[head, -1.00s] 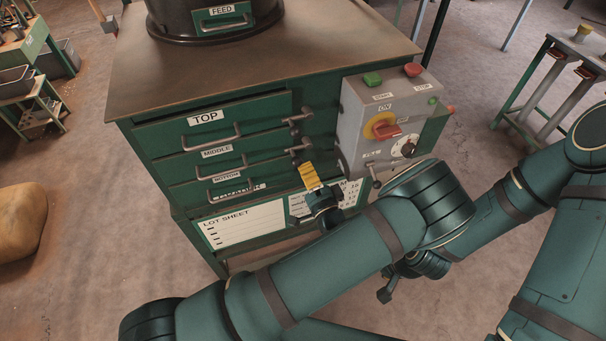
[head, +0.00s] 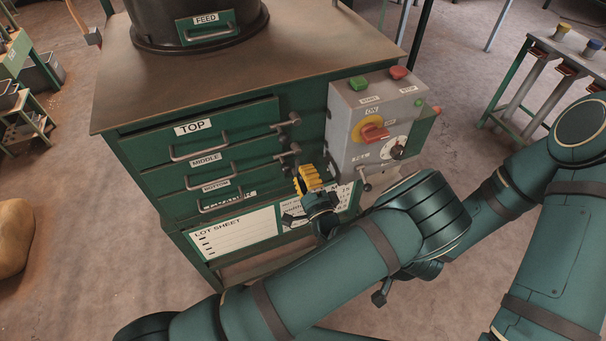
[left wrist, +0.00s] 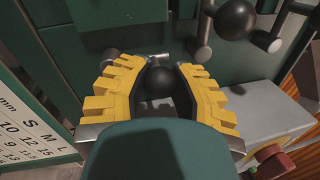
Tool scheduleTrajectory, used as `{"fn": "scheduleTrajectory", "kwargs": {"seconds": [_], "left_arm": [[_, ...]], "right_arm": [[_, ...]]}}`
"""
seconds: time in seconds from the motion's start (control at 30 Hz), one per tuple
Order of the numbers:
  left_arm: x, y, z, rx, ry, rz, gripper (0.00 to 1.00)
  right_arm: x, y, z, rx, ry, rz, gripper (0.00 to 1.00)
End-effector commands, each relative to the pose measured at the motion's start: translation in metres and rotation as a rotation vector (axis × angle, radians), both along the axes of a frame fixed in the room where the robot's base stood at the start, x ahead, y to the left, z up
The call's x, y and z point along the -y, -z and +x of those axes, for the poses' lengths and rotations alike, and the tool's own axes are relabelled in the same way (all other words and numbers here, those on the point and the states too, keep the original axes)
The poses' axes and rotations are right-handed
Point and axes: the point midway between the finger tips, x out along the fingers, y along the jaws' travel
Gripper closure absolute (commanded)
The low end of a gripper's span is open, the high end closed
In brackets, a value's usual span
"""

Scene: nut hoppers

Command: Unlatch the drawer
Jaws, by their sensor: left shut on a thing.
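The green cabinet (head: 240,120) has three drawers with metal handles, labelled TOP (head: 195,127), MIDDLE (head: 205,160) and BOTTOM (head: 215,186). The top latch (head: 288,122) and middle latch (head: 289,153) stick out at the drawers' right ends. My left gripper (head: 308,178), with yellow ridged fingers, is at the right end of the bottom drawer and hides the latch there. In the left wrist view, its fingers are shut around a round black knob (left wrist: 160,82). Another black ball knob (left wrist: 235,19) shows above right. I cannot make out my right gripper.
A grey control box (head: 375,125) with green and red buttons and a yellow-red switch stands close right of the latches. A lot sheet (head: 235,234) is below the drawers. A black feed hopper (head: 200,25) stands on top. Floor is open around the cabinet.

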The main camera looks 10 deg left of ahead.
Motion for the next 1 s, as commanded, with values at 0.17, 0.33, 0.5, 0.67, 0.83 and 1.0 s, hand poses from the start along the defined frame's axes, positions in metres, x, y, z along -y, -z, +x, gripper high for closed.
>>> {"fn": "scheduleTrajectory", "kwargs": {"seconds": [0.17, 0.33, 0.5, 0.67, 0.83, 1.0], "left_arm": [[0.002, 0.000, 0.000, 0.000, 0.004, -0.001, 1.00], [0.001, 0.000, 0.000, 0.001, 0.003, -0.002, 0.42], [0.001, 0.000, 0.000, 0.001, 0.002, -0.002, 0.42], [0.002, 0.001, -0.001, 0.000, 0.002, -0.002, 0.42], [0.012, 0.004, -0.015, -0.001, 0.005, -0.002, 0.42], [0.028, 0.010, -0.038, -0.001, 0.006, -0.003, 0.42]], "right_arm": [[0.000, 0.000, 0.000, 0.000, 0.000, 0.000, 0.52], [0.000, 0.000, 0.000, 0.000, 0.000, 0.000, 0.52], [0.000, 0.000, 0.000, 0.000, 0.000, 0.000, 0.52], [0.000, 0.000, 0.000, 0.000, 0.000, 0.000, 0.52], [0.000, 0.000, 0.000, 0.000, 0.000, 0.000, 0.52], [0.000, 0.000, 0.000, 0.000, 0.000, 0.000, 0.52]]}}
